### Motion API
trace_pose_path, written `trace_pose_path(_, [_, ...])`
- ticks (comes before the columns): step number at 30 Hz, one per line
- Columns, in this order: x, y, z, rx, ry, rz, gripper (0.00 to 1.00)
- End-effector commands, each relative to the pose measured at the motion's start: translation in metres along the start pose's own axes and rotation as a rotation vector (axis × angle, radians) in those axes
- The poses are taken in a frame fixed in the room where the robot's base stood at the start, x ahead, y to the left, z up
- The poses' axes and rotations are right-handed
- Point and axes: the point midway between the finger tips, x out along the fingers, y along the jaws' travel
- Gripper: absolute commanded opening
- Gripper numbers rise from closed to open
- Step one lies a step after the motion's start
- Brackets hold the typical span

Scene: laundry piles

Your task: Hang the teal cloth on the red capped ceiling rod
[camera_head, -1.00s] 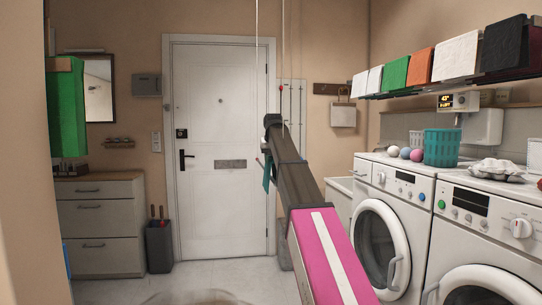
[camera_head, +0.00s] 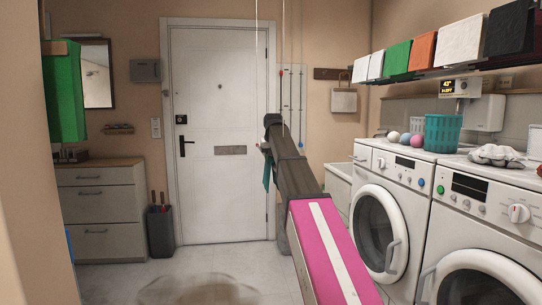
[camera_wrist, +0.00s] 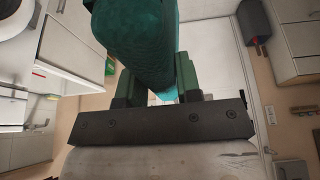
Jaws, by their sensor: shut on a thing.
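My gripper (camera_wrist: 158,85) is shut on the teal cloth (camera_wrist: 140,40), which lies between its two green fingers in the wrist view. In the head view the teal cloth (camera_head: 267,171) hangs from the far end of my arm, in front of the white door's right edge. Thin pale rods come down from above near the arm's end. A small red cap (camera_head: 280,72) shows by one of them, and another small red spot (camera_head: 257,145) shows just left of the gripper. I cannot tell the depth between cloth and rods.
Two white washing machines (camera_head: 395,215) stand at right, with a teal basket (camera_head: 442,133) and balls on top. A shelf with folded cloths (camera_head: 397,60) is above. A green cloth (camera_head: 65,92) hangs at left by a drawer cabinet (camera_head: 100,210).

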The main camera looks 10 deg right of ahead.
Motion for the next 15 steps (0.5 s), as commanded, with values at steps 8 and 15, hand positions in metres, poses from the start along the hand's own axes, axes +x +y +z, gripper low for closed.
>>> trace_pose_path(8, [0.0021, 0.0, 0.0008, 0.0, 0.0, 0.0, 0.0])
trace_pose_path(15, [0.0021, 0.0, 0.0008, 0.0, 0.0, 0.0, 0.62])
